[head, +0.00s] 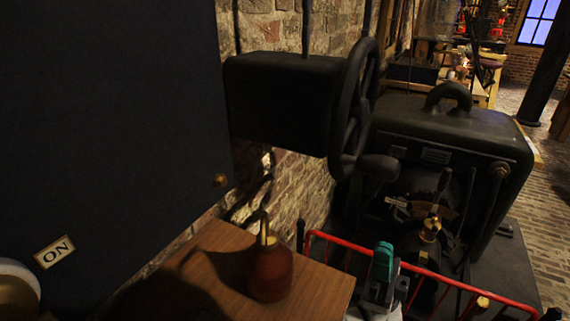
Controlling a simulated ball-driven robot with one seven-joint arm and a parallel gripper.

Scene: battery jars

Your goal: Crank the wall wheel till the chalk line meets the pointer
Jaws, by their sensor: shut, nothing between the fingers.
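The black wall wheel (345,135) is seen nearly edge-on at the right end of a dark box (280,100) by the brick wall. Its rounded crank handle (381,167) sticks out to the right at the bottom of the rim. I cannot make out a chalk line or a pointer. My gripper (384,250), with teal fingertips, is at the bottom of the view, below the handle and apart from it in the picture. It looks shut and empty.
A wooden top (320,288) carries a red-brown oil can (269,268). A red railing (450,284) runs behind my gripper. A large black machine (460,140) stands to the right. A dark panel (110,120) with an ON label (54,252) fills the left.

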